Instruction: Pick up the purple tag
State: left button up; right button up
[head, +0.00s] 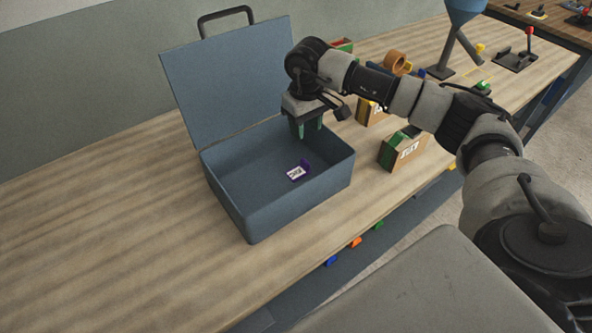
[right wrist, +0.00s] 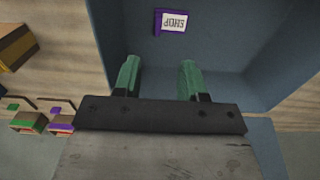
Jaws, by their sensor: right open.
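The purple tag (head: 298,171) has a white label and lies on the floor of the open blue-grey box (head: 238,208). In the right wrist view the tag (right wrist: 172,22) is near the top, its label reading SHOP upside down, beyond the fingertips. My right gripper (head: 309,132) hangs over the back right part of the box, pointing down. Its two green fingers (right wrist: 158,72) are apart with nothing between them, and the tag is clear of them. My left gripper is in neither view.
The raised lid (head: 228,85) stands behind the box. Labelled cardboard bins (head: 401,150) stand to its right, near a brown ring (head: 396,62) and a blue funnel stand (head: 464,12). The wooden bench (head: 90,235) is clear left of the box.

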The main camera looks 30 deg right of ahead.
aim_at(303, 159)
jog(key=shift+w+f, duration=0.3)
jog(key=shift+f, duration=0.3)
jog(key=shift+w+f, duration=0.25)
jog(key=shift+f, duration=0.35)
notch_tip(303, 159, down, 3)
jog(key=shift+s+f+p, duration=0.15)
jog(key=shift+f+p, duration=0.05)
jog(key=shift+p, duration=0.15)
notch_tip(303, 159, down, 6)
jog(key=shift+d+r+p, duration=0.15)
jog(key=shift+r+p, duration=0.05)
jog(key=shift+p, duration=0.85)
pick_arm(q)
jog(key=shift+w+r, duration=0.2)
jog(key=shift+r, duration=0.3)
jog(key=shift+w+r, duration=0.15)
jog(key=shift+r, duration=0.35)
pick_arm(e)
jog(key=shift+f, duration=0.3)
grip_shut()
